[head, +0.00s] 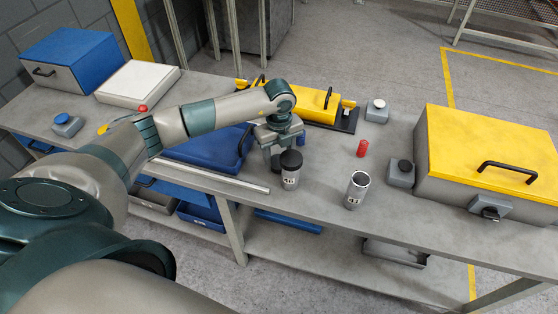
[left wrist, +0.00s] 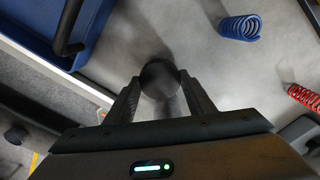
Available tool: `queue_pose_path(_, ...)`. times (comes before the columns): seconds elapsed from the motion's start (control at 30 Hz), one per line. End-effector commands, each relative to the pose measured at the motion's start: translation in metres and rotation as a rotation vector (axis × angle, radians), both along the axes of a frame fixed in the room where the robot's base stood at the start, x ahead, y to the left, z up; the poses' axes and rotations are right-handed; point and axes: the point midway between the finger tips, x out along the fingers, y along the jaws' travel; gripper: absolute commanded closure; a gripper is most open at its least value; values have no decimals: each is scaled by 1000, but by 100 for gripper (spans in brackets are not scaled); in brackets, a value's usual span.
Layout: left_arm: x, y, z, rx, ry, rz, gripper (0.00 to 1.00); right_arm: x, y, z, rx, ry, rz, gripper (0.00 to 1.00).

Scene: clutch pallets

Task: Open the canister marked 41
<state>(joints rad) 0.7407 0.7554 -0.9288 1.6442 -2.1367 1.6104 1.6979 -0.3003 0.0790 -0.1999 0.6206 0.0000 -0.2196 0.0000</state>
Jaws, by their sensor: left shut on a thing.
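The canister marked 41 (head: 353,194) stands upright on the bench, and its top is open with no lid on it. A second canister (head: 290,181), whose mark looks like 40, stands to its left with a black top (head: 291,159). In the left wrist view the fingers (left wrist: 158,92) are shut on a round black lid (left wrist: 160,76). My right gripper is out of view.
A blue spring (left wrist: 240,27) and a red spring (head: 362,148) lie nearby.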

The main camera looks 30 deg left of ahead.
Motion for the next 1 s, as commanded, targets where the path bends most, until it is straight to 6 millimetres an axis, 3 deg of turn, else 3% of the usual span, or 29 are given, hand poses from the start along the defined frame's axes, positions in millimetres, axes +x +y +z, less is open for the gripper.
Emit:
queue_pose_path(0.2,0,-1,-18,-1,0,0,78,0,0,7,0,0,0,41)
queue_pose_path(0.6,0,0,-22,-1,-1,0,78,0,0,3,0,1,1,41)
queue_pose_path(0.63,0,0,-21,-1,-2,0,44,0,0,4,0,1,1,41)
queue_pose_path(0.7,0,0,-21,-1,-1,0,32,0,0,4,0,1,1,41)
queue_pose_path(1.0,0,0,-20,-1,-1,0,32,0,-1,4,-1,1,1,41)
